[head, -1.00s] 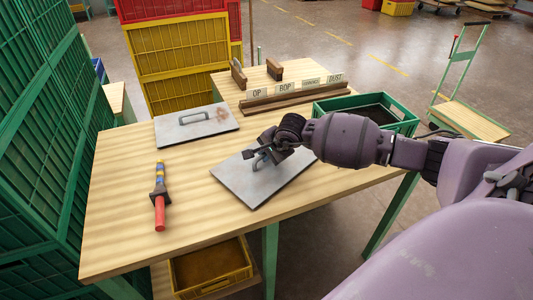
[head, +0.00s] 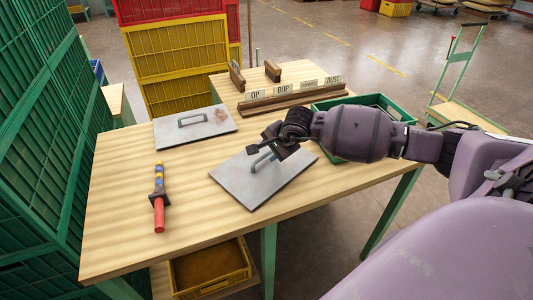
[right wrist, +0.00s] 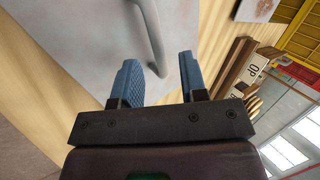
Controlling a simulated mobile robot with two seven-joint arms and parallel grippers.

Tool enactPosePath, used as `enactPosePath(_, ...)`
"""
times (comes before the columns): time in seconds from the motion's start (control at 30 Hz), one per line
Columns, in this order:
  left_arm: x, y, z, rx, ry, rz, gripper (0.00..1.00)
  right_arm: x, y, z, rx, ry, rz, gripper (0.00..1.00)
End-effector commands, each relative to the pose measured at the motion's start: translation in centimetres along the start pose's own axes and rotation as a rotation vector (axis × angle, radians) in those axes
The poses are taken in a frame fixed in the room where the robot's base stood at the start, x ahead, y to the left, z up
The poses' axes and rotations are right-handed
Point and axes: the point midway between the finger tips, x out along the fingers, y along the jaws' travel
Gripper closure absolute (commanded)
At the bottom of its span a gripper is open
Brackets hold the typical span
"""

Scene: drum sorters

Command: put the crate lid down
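A grey square crate lid (head: 266,183) with a bar handle (head: 262,161) lies flat on the wooden table near its front right edge. My right gripper (head: 268,148) is just above and behind the handle. In the right wrist view its two blue fingers (right wrist: 160,82) are apart, with a gap on both sides of the handle (right wrist: 153,40), and the lid (right wrist: 100,35) lies beyond them. A second grey lid (head: 212,130) with a brown stain lies further back on the table. My left gripper is not in view.
A red-handled tool (head: 159,205) lies on the left of the table (head: 130,230). A green crate (head: 385,101) stands behind my right arm. A wooden rack with labels (head: 292,97) stands at the back. Green crates (head: 40,150) are stacked at left. The table's front left is clear.

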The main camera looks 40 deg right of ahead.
Motion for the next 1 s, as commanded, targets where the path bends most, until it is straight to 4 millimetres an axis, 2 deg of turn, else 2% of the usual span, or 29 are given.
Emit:
enactPosePath(0.1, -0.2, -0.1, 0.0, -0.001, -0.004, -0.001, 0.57, -2.6, -0.1, 0.0, -0.003, 0.002, -0.002, 0.61)
enactPosePath(0.3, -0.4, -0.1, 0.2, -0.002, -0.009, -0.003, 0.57, -5.7, 0.0, 0.0, -0.002, 0.002, 0.0, 0.61)
enactPosePath(0.43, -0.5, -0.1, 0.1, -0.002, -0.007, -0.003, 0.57, -6.9, 0.0, 0.0, 0.001, 0.001, 0.001, 0.61)
enactPosePath(0.57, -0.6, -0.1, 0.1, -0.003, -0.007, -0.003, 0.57, -7.2, 0.3, 0.5, 0.017, -0.02, 0.004, 0.61)
enactPosePath(0.67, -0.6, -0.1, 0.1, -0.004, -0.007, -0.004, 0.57, -6.5, 1.7, 2.5, 0.107, -0.114, 0.019, 0.61)
enactPosePath(0.77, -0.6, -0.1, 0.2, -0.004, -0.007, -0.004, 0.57, -5.5, 3.7, 6.3, 0.295, -0.291, 0.047, 0.61)
enactPosePath(0.9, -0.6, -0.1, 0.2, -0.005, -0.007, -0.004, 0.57, -5.3, 6.2, 12.3, 0.683, -0.589, 0.106, 0.61)
enactPosePath(1.0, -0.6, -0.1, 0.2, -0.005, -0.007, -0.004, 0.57, -5.7, 7.1, 15.4, 0.99, -0.779, 0.156, 0.61)
